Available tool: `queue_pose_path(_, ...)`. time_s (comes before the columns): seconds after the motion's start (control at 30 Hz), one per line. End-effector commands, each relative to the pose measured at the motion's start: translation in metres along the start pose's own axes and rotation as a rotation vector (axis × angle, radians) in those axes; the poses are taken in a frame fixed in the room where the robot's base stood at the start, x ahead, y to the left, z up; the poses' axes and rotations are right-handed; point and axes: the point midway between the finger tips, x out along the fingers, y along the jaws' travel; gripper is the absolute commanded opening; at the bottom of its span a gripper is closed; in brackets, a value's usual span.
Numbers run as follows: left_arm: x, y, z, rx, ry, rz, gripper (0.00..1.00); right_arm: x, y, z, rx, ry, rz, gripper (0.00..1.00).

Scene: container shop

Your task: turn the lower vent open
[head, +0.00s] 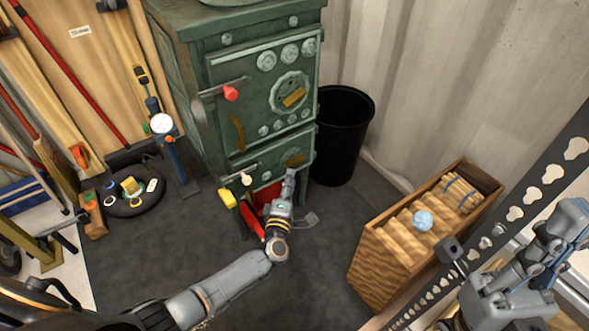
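The green cast-iron stove (215,150) stands upright at the back centre. Its upper door carries a round vent with a brass-coloured piece (293,97). A similar brass-coloured piece, seemingly the lower vent (294,160), sits low on the front. Its exact setting is too small to tell. My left gripper (290,178) points up at the stove just below this lower piece; contact cannot be judged. Its fingers are too small and overlapped to show whether they are open. My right arm is at the lower right; its gripper (480,255) is unclear, far from the stove.
A red-knobbed handle (230,93) and a yellow piece (227,198) stick out from the stove. A black bin (342,140) stands right beside it. A wooden crate of logs (375,265) is at the right. Tools crowd the left.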

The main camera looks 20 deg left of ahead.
Motion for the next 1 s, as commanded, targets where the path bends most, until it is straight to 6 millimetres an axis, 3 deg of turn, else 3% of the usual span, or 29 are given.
queue_pose_path(0.1, 0.027, -0.003, 0.001, 0.001, 0.000, 0.003, 0.32, -0.014, 0.000, 0.004, -0.001, -0.003, 0.000, 0.00)
queue_pose_path(0.3, 0.057, -0.003, 0.000, 0.001, 0.000, 0.002, 0.32, -0.019, 0.000, 0.006, -0.002, 0.011, -0.006, 0.00)
queue_pose_path(0.5, 0.069, -0.001, 0.001, 0.001, -0.001, -0.001, 0.32, -0.017, 0.000, 0.008, -0.004, 0.021, -0.012, 0.00)
queue_pose_path(0.77, 0.070, -0.001, 0.001, 0.001, -0.001, -0.002, 0.32, -0.016, 0.000, 0.008, -0.004, 0.020, -0.013, 0.00)
queue_pose_path(0.93, 0.070, -0.001, 0.000, 0.001, -0.001, -0.001, 0.00, -0.016, 0.000, 0.007, -0.004, 0.021, -0.012, 0.00)
queue_pose_path(1.0, 0.070, -0.001, 0.000, 0.001, -0.001, -0.002, 0.00, -0.016, 0.000, 0.007, -0.004, 0.021, -0.012, 0.00)
